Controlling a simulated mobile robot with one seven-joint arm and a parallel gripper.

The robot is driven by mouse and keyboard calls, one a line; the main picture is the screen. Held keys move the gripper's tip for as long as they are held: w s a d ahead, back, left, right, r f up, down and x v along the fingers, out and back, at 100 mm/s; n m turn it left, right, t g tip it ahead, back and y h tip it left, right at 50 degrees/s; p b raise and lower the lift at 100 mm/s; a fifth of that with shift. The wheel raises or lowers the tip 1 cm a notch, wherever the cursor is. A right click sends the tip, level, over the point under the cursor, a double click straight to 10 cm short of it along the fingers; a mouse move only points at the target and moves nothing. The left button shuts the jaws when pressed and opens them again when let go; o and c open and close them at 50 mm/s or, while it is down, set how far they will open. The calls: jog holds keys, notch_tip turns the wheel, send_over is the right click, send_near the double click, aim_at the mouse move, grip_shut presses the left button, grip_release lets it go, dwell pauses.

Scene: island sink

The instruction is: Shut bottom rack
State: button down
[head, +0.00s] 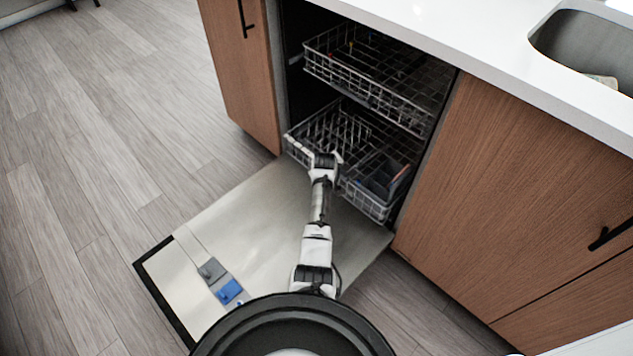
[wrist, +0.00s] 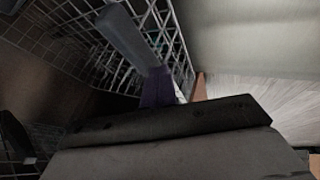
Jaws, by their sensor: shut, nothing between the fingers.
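The bottom rack (head: 362,202) is a grey wire basket low in the open dishwasher. Its front edge stands a little out past the cabinet front, over the lowered door. A dark basket (head: 383,181) sits in its right part. My gripper (head: 325,158) is at the middle of the rack's front in the head view, shut and empty. Whether it touches the wires cannot be told. In the wrist view, the rack's wires (wrist: 178,45) run close beyond my gripper (wrist: 160,88). The fingertips are dark and hard to make out there.
The dishwasher door (head: 250,225) lies lowered beneath my arm. The top rack (head: 375,75) is above the bottom rack, also partly out. Wooden cabinets (head: 525,180) flank the opening, under a white counter (head: 490,45) with a sink. The floor at left is clear.

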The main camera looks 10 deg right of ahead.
jog(key=w+d+b, duration=0.4)
jog(key=d+b, duration=0.2)
jog(key=d, duration=0.1)
jog(key=shift+w+r, duration=0.2)
jog(key=shift+w, duration=0.2)
jog(key=shift+d, duration=0.15)
jog(key=shift+r, duration=0.1)
